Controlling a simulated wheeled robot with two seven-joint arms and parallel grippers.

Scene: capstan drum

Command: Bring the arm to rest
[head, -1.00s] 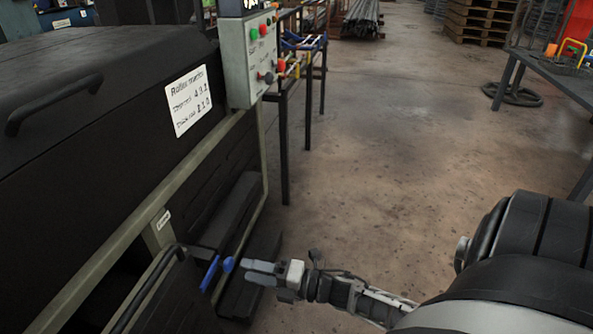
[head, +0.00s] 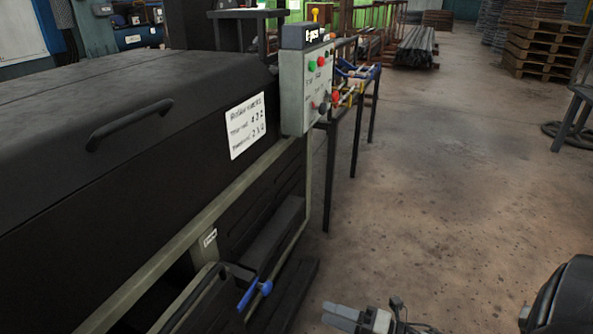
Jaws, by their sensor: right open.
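My right gripper (head: 341,316) shows at the bottom edge of the head view, right of centre. Its jaws point left and are open, with nothing between them. It is over the floor, apart from the blue-handled lever (head: 254,292) on the machine to its left. Part of my right arm is cut off by the bottom edge. My left gripper is out of view.
A large dark machine (head: 90,200) with a handle and a white label (head: 246,125) fills the left side. A control box (head: 308,90) with coloured buttons stands at its far end, beside a rack (head: 360,90). Pallets (head: 545,45) stand far right. The middle floor is clear.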

